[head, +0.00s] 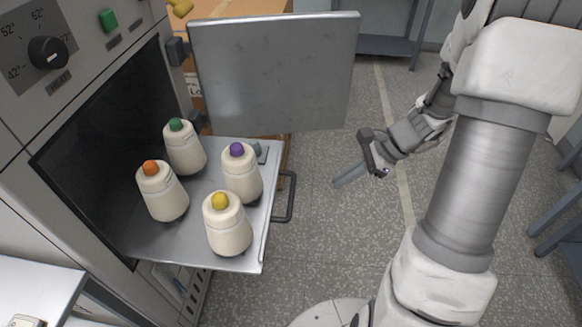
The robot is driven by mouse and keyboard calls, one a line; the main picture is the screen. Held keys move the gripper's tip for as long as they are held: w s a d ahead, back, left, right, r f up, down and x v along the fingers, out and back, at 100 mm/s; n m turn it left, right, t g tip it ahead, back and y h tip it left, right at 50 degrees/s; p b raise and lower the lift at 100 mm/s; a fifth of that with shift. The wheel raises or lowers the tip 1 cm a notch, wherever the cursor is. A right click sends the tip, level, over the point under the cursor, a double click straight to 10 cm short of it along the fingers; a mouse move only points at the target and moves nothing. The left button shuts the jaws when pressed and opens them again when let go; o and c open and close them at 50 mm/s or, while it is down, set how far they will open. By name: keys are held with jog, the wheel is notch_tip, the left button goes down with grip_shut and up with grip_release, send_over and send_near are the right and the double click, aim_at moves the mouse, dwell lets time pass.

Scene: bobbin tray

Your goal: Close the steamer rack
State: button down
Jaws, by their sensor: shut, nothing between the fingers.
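The steamer rack (180,247) is a flat metal tray pulled out of the dark steamer opening (88,130). A dark handle (285,197) is on its right front edge. Several cream bobbins stand upright on it, with a green top (184,150), an orange top (162,192), a purple top (241,174) and a yellow top (227,226). The steamer door (275,75) is a grey metal panel, swung open behind the rack. My gripper (372,165) is shut and empty, in the air to the right of the rack and apart from its handle.
The steamer front (75,25) carries a temperature dial (47,52) and a green button (108,20). Cardboard boxes (225,8) stand behind the door. A white surface (35,285) is at lower left. The speckled floor (310,250) right of the rack is clear. Blue-grey furniture legs are at the right edge.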

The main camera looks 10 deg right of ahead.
jog(key=w+a+f+m+b, duration=0.2)
jog(key=w+a+f+b, duration=0.1)
jog(key=a+f, duration=0.5)
jog(key=shift+f+m, duration=0.4)
jog(key=shift+f, duration=1.1)
jog(key=shift+a, duration=0.15)
